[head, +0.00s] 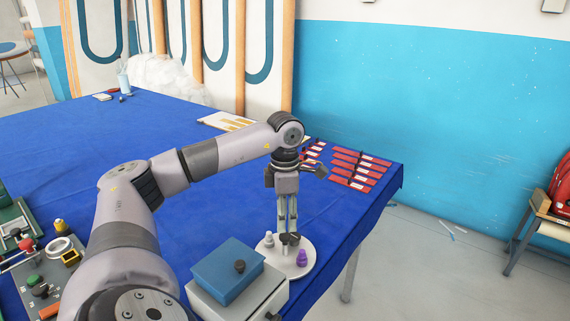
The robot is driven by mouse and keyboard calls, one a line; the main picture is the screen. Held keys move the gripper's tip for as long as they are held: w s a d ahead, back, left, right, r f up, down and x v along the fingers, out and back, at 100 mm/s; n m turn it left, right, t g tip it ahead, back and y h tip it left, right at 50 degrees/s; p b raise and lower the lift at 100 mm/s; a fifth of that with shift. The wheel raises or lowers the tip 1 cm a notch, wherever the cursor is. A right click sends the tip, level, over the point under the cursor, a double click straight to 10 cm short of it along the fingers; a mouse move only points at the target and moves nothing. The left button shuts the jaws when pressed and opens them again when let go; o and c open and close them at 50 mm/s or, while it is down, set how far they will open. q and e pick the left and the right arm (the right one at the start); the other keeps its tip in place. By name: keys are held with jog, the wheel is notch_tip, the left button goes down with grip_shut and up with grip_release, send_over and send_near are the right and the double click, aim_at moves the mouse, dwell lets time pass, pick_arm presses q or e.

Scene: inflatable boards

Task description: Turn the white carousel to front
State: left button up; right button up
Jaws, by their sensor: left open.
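The white carousel (301,271) is a round disc on the blue table, near its right edge. Small pieces stand on it: a purple one (302,257) at the front right, a light grey one (269,240) at the left and a dark one (290,240) near the gripper tips. My left gripper (287,233) points straight down over the carousel, its fingers open and close above or beside the dark piece. I cannot tell whether they touch it. The far part of the disc is partly hidden by the fingers. My right gripper is not in view.
Panels with coloured knobs (40,285) are at the left. The blue tabletop (60,135) is clear at far left.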

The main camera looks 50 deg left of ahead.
aim_at(285, 235)
pick_arm(q)
notch_tip(285, 235, up, 6)
jog(key=shift+r, duration=0.2)
jog(key=shift+d+f, duration=0.1)
jog(key=shift+f, duration=0.05)
dwell(0.5)
